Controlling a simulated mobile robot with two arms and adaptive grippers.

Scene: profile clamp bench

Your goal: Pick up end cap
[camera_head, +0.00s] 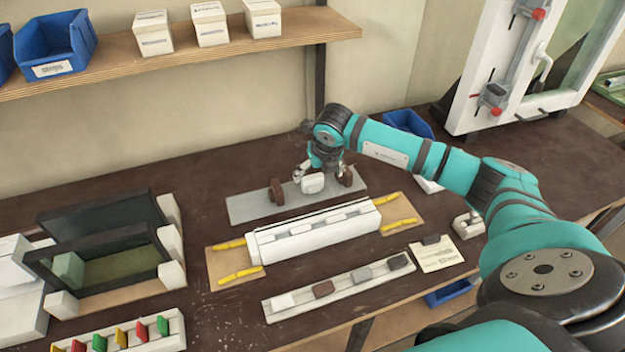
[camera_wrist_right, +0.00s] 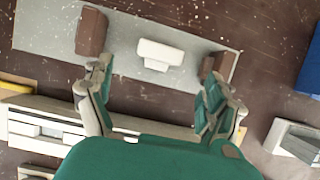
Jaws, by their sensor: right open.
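My right gripper (camera_head: 320,172) is open and empty above the grey plate (camera_head: 240,208) at the back of the bench. In the wrist view its fingers (camera_wrist_right: 160,105) are spread wide. A white block (camera_wrist_right: 160,53), possibly the end cap, lies on the plate between a brown block on the left (camera_wrist_right: 91,31) and one on the right (camera_wrist_right: 218,66). The white block (camera_head: 313,184) is just below the gripper in the head view, apart from the fingers as far as I can see. A strip (camera_head: 340,293) at the front carries white, brown, grey and dark pieces.
A long white profile (camera_head: 315,236) with yellow-handled clamps lies in front of the plate. A dark frame fixture (camera_head: 105,245) stands left. A blue bin (camera_head: 408,122) and a white window frame (camera_head: 465,75) stand at the back right. A shelf (camera_head: 185,55) hangs above.

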